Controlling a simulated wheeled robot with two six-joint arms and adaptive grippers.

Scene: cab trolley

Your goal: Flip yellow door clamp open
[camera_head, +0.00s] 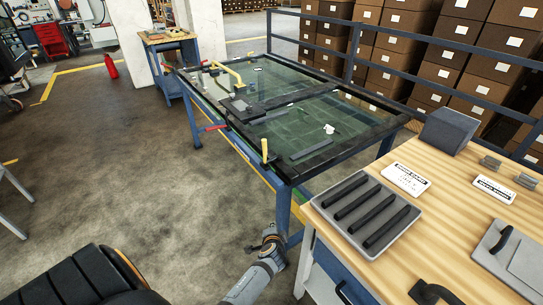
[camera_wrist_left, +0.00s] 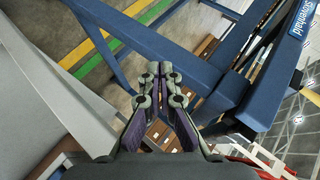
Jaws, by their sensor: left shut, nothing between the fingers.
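A blue-framed trolley (camera_head: 285,182) carries a dark-framed glass door lying flat. A yellow upright handle (camera_head: 265,149), which looks like the yellow door clamp, stands at the door's near edge, close to the front corner. A yellow bent bar (camera_head: 229,70) shows farther back on the door. My left gripper (camera_head: 270,233) is low beside the trolley's front leg, below the yellow handle and apart from it. In the left wrist view its fingers (camera_wrist_left: 159,70) are together and empty, with blue frame beams around them. The yellow clamp is not seen there. My right gripper is not in view.
A wooden-topped workbench (camera_head: 440,215) stands at the right, with a grey tray of dark bars (camera_head: 415,223) and a grey block (camera_head: 450,130). Red handles (camera_head: 215,127) stick out along the trolley's near side. Open floor (camera_head: 150,180) lies to the left.

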